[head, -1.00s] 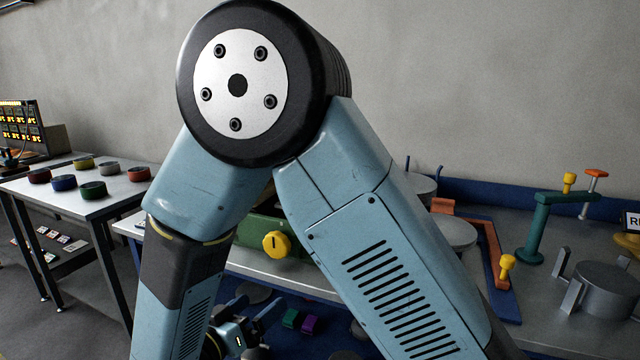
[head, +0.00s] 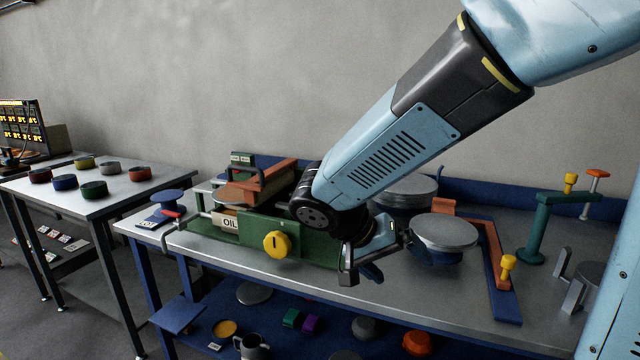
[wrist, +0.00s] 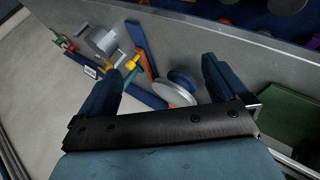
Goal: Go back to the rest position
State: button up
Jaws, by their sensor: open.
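Beyond the fingers lie a round grey plate on a blue base (wrist: 174,92) and the grey bench top.
The round plate (head: 444,230) stands right of my gripper, with an orange and blue angled frame (head: 495,262) beyond it. A teal post (head: 540,225) stands farther right. A lower blue shelf holds a mug (head: 252,346) and an orange piece (head: 417,342). Another table (head: 115,182) with several coloured rings is left.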

jog(key=s+d+r+n+t+y, duration=0.3)
jog(key=s+d+r+y, duration=0.5)
jog(key=d, duration=0.1)
jog(key=shift+s+d+r+y, duration=0.2)
jog(key=shift+s+r+y, duration=0.05)
jog(key=shift+r+y, duration=0.1)
dwell(1.9)
